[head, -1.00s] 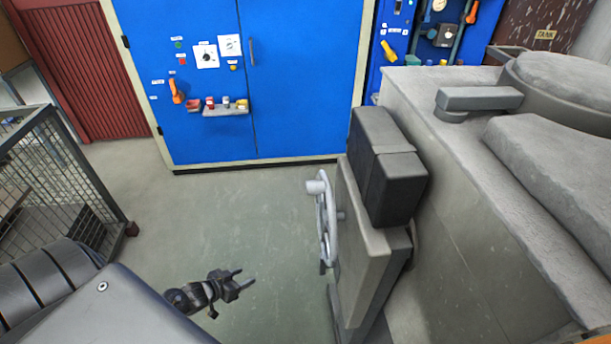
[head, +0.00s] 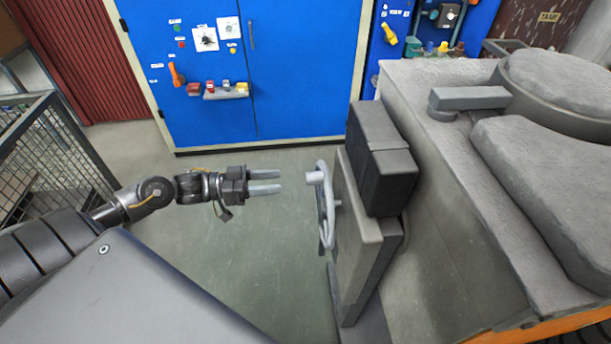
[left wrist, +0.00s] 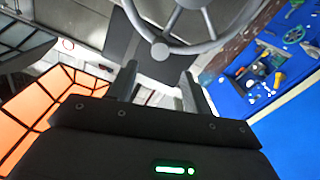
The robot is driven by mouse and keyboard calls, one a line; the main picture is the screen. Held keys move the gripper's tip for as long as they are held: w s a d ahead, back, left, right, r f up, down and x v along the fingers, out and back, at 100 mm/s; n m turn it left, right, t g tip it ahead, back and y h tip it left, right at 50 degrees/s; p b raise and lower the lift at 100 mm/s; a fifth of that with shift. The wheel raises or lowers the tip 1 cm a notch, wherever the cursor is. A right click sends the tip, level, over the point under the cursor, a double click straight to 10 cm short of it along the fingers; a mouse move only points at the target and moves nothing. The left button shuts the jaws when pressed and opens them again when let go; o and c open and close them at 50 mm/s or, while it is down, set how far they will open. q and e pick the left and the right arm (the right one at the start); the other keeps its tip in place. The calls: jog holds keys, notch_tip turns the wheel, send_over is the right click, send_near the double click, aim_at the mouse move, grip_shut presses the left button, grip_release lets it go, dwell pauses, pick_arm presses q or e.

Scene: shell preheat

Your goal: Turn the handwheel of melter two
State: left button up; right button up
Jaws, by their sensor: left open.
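The grey handwheel (head: 327,215) stands edge-on on the left face of the grey melter (head: 480,240). Its light knob (head: 315,178) sticks out to the left at the top of the rim. My left gripper (head: 266,182) is open and empty, its fingers pointing right at the knob with a gap between. In the left wrist view the wheel's rim and spokes (left wrist: 200,45) show at the top, with the knob (left wrist: 160,51) ahead of my open fingers (left wrist: 155,92). My right gripper is not in view.
A blue cabinet (head: 290,70) with switches and a small shelf stands at the back. A wire mesh cage (head: 60,155) stands on the left. A dark box (head: 380,155) is mounted beside the wheel. The floor (head: 240,250) below my gripper is clear.

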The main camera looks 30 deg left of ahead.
pick_arm(q)
jog(key=p+x, duration=0.2)
jog(key=x, duration=0.7)
jog(key=shift+w+d, duration=0.1)
grip_shut()
